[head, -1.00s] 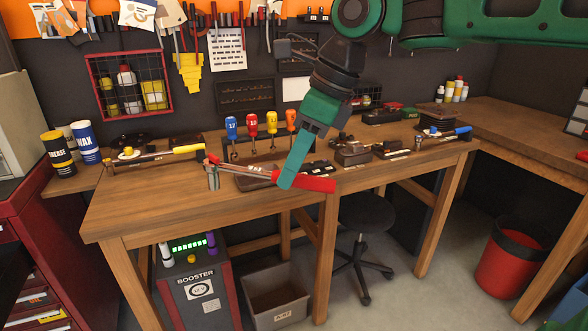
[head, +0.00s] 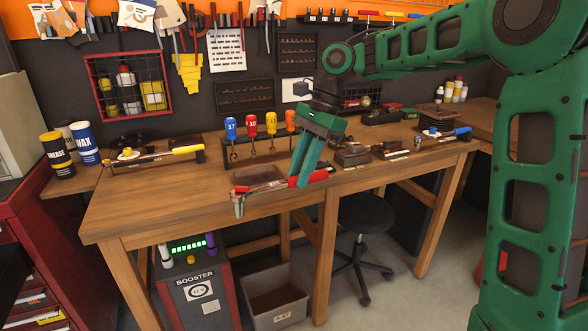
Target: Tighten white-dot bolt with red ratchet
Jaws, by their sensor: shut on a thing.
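The red ratchet (head: 270,186) is held over the front part of the wooden bench, its red handle lying roughly sideways. Its metal head with a socket (head: 238,205) points down at the left end, close to the bench's front edge; I cannot tell whether it touches anything. My gripper (head: 303,182) is shut on the red handle, its green fingers reaching down from the upper right. A yellow-handled tool (head: 170,154) lies at the bench's left, and a blue-handled tool (head: 445,136) at the right. I cannot make out a white-dot bolt.
A shallow tray (head: 257,175) lies behind the ratchet. Blue, red and orange screwdrivers (head: 251,126) stand in a rack behind it. Small dark boxes (head: 351,155) sit right of my gripper. The front left of the bench (head: 150,197) is clear. A stool (head: 364,213) stands below.

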